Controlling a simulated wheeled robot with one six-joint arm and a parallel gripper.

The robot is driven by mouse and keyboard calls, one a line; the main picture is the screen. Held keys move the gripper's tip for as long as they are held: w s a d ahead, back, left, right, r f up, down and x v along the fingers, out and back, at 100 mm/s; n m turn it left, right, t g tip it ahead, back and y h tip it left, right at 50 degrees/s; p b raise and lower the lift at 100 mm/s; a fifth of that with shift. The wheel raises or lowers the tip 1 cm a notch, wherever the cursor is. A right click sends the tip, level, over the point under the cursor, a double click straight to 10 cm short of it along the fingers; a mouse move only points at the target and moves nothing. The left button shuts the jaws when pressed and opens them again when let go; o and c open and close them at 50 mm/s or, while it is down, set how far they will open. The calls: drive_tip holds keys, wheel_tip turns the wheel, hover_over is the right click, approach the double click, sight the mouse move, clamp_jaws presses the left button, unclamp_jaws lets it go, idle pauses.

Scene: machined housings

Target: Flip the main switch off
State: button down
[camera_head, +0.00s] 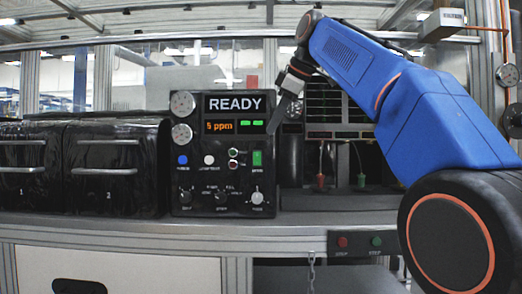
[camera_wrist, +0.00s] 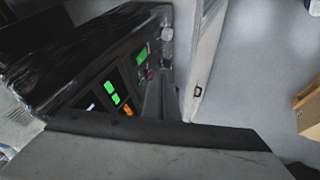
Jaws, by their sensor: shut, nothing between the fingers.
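A black control panel (camera_head: 222,180) stands on the bench, with a READY display and an orange "5 ppm" readout. A green rocker switch (camera_head: 257,159) sits on its right side, with a small label under it too blurred to read surely. The green switch also shows in the wrist view (camera_wrist: 142,52). My gripper (camera_head: 271,128) is shut and empty, pointing down in front of the panel's upper right edge, above the green switch and apart from it. In the wrist view my gripper's grey body fills the bottom and partly hides the panel.
Several knobs (camera_head: 220,197) and small buttons (camera_head: 183,160) surround the switch. Dark drawers (camera_head: 85,165) stand left of the panel. Right of it is a recess with red and green connectors (camera_head: 320,180). A stop/start box (camera_head: 358,243) hangs on the bench front.

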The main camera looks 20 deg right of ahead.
approach(255, 159)
drive_tip(key=shift+s+f+x, duration=0.1)
drive_tip(key=shift+s+x, duration=0.05)
drive_tip(key=shift+x, duration=1.1)
drive_tip(key=shift+s+f+x, duration=0.1)
drive_tip(key=shift+s+x, duration=0.05)
drive_tip(key=shift+x, duration=1.1)
drive_tip(key=shift+w+r, duration=0.1)
drive_tip(key=shift+w, duration=0.15)
drive_tip(key=shift+r, duration=0.1)
